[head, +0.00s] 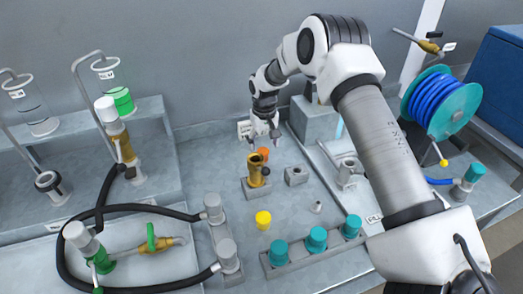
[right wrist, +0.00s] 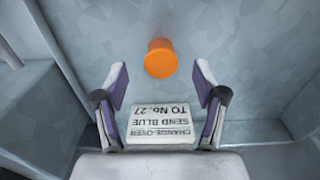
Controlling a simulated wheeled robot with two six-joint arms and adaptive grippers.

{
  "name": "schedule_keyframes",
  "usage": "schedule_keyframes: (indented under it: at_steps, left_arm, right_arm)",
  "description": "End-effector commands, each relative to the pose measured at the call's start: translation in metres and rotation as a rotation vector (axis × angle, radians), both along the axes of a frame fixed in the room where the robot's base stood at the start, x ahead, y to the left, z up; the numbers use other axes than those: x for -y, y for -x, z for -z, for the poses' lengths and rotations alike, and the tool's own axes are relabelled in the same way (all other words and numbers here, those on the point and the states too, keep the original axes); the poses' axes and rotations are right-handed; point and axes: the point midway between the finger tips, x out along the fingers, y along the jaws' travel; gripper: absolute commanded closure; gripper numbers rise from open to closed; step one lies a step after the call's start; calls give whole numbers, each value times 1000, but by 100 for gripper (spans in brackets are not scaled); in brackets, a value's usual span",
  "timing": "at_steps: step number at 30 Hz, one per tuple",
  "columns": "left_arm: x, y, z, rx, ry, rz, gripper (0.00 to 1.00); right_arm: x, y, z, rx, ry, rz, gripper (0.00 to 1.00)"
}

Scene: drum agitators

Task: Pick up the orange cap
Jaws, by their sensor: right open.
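The orange cap (head: 263,153) stands on the grey bench just behind a brass-coloured fitting, which partly hides it in the head view. In the right wrist view the orange cap (right wrist: 160,58) lies ahead of the fingertips, roughly centred between them. My right gripper (head: 262,138) hangs over the bench close to the cap. In the right wrist view its two fingers (right wrist: 160,82) are spread wide with nothing between them. Whether they touch the cap cannot be seen in the head view, but the wrist view shows a gap. My left gripper is not in view.
The brass fitting (head: 255,170) stands in a grey block beside the cap. A yellow cap (head: 263,220), a grey block (head: 296,175) and teal caps (head: 317,239) stand nearer. A printed card (right wrist: 162,124) lies behind the fingers in the wrist view. Black hose (head: 150,209) runs at left.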

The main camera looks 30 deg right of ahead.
Motion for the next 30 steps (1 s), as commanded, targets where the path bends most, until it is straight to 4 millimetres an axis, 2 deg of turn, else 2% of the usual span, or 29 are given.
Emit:
schedule_keyframes:
  at_steps: [3, 6, 13, 14, 15, 18, 30]
  left_arm:
    - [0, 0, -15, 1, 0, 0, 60]
    - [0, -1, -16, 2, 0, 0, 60]
    - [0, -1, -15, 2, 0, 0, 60]
    - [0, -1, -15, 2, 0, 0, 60]
    - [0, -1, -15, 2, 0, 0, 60]
    - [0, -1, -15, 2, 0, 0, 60]
    - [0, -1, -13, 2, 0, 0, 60]
  right_arm:
    - [0, 1, 19, -6, 1, 0, 29]
    - [0, 0, 37, -3, 0, 0, 29]
    - [0, 0, 43, -1, 0, -1, 29]
    - [0, 0, 43, -1, 0, -1, 33]
    - [0, 0, 43, -1, 0, -1, 47]
    - [0, 0, 43, -1, 0, 0, 77]
    - [0, 0, 39, 0, 0, 0, 78]
